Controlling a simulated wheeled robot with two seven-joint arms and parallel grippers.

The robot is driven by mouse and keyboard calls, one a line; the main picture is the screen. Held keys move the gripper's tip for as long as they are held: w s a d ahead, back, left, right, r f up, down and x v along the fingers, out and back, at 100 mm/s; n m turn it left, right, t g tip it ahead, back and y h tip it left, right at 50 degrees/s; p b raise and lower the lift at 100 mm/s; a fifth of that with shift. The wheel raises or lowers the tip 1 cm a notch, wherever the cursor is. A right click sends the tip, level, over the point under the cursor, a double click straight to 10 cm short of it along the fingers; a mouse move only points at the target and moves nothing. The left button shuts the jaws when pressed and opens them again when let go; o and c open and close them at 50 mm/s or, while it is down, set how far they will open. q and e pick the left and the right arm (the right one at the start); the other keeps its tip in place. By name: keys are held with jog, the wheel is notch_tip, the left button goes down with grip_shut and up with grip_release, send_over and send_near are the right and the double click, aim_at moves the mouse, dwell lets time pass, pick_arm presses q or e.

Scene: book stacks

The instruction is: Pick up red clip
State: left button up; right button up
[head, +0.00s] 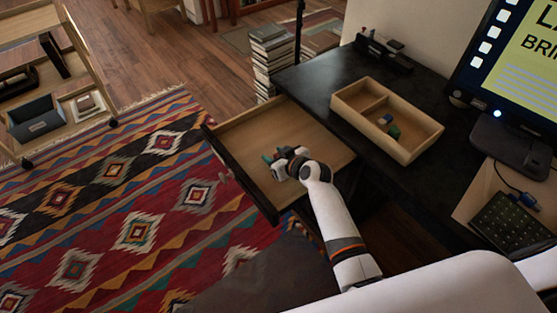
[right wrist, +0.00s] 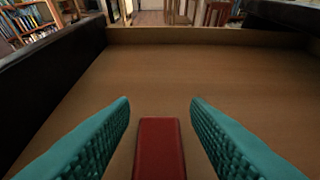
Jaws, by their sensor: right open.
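The red clip (right wrist: 160,148) lies on the drawer floor in the right wrist view, at the bottom centre. It is a plain red block shape, and its near end is cut off by the picture edge. My right gripper (right wrist: 160,110) is open, with its teal ridged fingers on either side of the clip and a gap to each. In the head view my right gripper (head: 272,158) is down inside the open drawer (head: 310,128), and the clip cannot be made out there. My left gripper is not in view.
The drawer's dark front panel (head: 240,178) and wooden sides surround my right gripper. A wooden tray (head: 425,135) with small blue and green pieces stands on the black desk (head: 318,80). A monitor (head: 515,60) is at right. The rest of the drawer floor looks clear.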

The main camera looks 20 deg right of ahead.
grip_shut()
